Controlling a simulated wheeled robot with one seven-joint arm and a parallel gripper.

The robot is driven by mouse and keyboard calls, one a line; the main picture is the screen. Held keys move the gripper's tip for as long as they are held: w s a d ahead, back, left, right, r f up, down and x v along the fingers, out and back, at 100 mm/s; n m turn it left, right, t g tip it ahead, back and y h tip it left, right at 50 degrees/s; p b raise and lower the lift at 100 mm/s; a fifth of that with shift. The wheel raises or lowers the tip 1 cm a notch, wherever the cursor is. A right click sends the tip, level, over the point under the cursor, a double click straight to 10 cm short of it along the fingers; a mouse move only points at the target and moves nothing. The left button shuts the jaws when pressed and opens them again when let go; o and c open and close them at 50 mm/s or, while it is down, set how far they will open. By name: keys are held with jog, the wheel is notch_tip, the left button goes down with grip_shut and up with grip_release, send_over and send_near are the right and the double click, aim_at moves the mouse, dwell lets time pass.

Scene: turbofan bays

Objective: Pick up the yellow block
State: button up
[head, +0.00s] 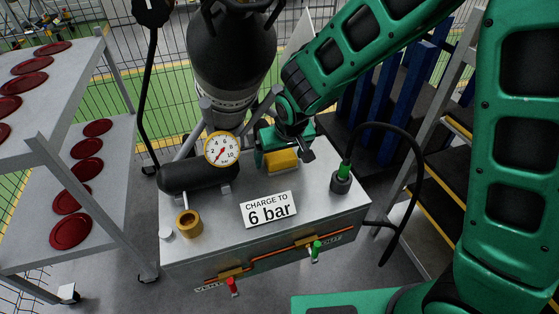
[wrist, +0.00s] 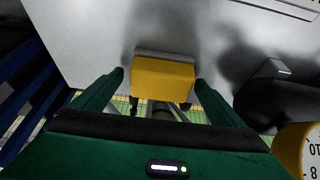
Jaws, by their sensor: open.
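The yellow block (head: 281,160) is at the back of the grey cabinet top (head: 222,208), right of the pressure gauge. My gripper (head: 283,155) is over it, and its green fingers partly hide the block. In the wrist view, the yellow block (wrist: 163,80) shows between the two fingertips of my open gripper (wrist: 160,77), with a gap on each side. A grey strip runs along the block's far edge. I cannot tell how far down the fingertips reach beside it.
A gauge (head: 222,149) and a black cylinder (head: 199,175) stand left of the block. A black hose (head: 412,175) arches at the right from a green-collared fitting (head: 341,181). A "6 bar" sign (head: 268,209) lies in front. A brass ring (head: 188,224) is at front left.

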jog(key=c, duration=1.2)
jog(key=shift+r, duration=0.15)
